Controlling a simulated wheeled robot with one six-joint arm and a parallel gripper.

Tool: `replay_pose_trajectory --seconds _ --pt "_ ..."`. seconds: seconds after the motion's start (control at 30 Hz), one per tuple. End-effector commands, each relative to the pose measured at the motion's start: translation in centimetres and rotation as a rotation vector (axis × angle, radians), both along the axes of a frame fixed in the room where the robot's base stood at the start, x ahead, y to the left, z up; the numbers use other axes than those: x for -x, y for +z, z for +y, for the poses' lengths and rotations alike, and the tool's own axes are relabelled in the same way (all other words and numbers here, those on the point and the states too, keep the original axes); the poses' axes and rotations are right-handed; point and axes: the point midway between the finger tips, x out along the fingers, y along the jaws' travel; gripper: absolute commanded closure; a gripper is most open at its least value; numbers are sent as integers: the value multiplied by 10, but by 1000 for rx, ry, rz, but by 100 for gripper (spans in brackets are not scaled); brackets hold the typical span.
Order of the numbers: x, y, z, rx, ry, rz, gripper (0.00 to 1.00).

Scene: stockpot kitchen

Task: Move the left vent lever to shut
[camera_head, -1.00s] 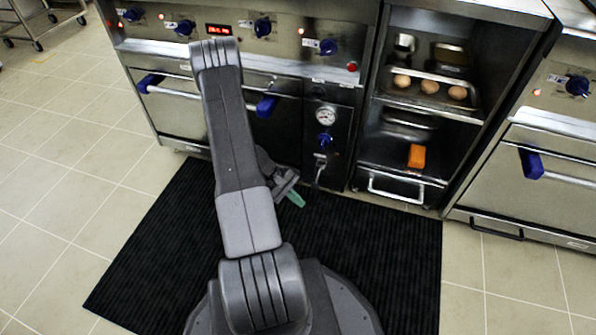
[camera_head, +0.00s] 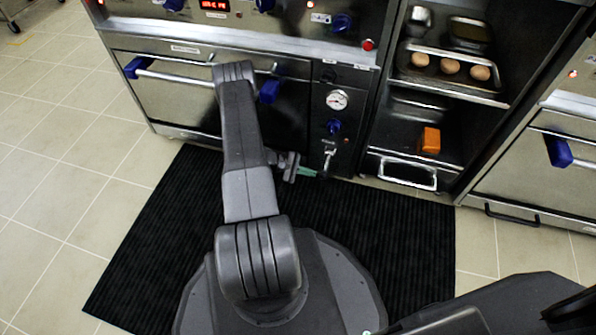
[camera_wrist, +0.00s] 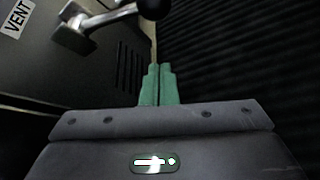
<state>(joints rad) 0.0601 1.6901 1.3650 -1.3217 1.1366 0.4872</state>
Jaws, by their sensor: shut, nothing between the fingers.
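The vent lever (camera_head: 328,157) is a small metal arm on the narrow panel right of the left oven door, below a gauge and a blue knob. In the wrist view the lever (camera_wrist: 100,20) has a black ball knob on its end and stands at the top left, by a label reading VENT. My gripper (camera_head: 311,171) is close to the lever's lower end, pointing right. In the wrist view its green fingers (camera_wrist: 159,72) are together and empty, below the lever knob in the picture. I cannot tell whether they touch the lever.
The left oven door has a bar handle with blue ends (camera_head: 268,91). An open shelf bay to the right holds a tray with eggs (camera_head: 450,66) and an orange block (camera_head: 429,141). A drawer handle (camera_head: 402,172) sticks out below. A black mat (camera_head: 390,235) covers the floor.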

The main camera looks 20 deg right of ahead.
Motion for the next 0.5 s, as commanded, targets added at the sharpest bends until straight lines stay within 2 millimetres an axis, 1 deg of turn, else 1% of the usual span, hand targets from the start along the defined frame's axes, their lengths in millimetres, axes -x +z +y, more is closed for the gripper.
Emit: replay_pose_trajectory --seconds 0.03,0.13,0.2,0.4,0.5 --pt "4 -9 -10 -1 -6 2 100" --pt "9 -18 -28 -2 -3 1 100" --pt "12 -3 -24 -1 0 0 100" --pt "23 14 -22 -1 0 0 100" --pt "25 19 -21 -1 1 0 100"
